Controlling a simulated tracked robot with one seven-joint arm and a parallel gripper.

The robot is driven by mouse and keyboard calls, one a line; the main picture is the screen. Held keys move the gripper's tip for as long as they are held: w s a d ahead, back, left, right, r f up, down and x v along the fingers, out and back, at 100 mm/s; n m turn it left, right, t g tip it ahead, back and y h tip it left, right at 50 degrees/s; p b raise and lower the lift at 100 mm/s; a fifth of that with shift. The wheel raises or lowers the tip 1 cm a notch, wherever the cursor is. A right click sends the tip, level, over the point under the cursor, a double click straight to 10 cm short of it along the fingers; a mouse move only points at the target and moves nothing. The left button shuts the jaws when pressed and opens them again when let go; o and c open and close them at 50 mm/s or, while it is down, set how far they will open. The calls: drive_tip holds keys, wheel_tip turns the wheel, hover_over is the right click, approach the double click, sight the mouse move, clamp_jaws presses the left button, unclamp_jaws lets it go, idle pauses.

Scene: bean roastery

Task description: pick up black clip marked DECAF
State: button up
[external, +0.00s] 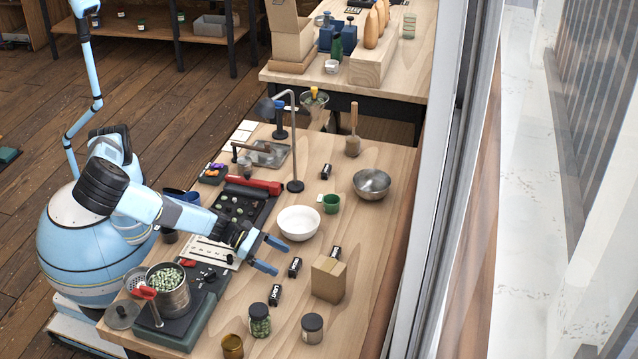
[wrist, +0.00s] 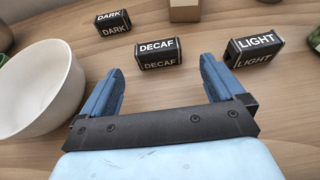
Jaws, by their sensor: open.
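The black clip marked DECAF (wrist: 157,56) lies on the wooden table, just ahead of my open fingers in the wrist view. In the external view this clip (external: 295,267) is just right of the fingertips, its label too small to read there. My gripper (external: 277,257) is open and empty; its two blue fingers (wrist: 160,74) point toward the clip with a gap between them. The clip sits roughly centred on that gap and slightly beyond the tips.
Black clips marked DARK (wrist: 113,23) and LIGHT (wrist: 252,49) lie to either side. A white bowl (external: 298,223) stands close to my gripper. A cardboard block (external: 328,280) stands beyond the clip. A jar (external: 260,322) and another jar (external: 312,328) stand near the front.

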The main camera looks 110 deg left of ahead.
sight(292, 265)
drive_tip(key=shift+r+x, duration=0.2)
drive_tip(key=shift+x, duration=2.6)
drive_tip(key=shift+w+a, duration=0.1)
drive_tip(key=c, duration=1)
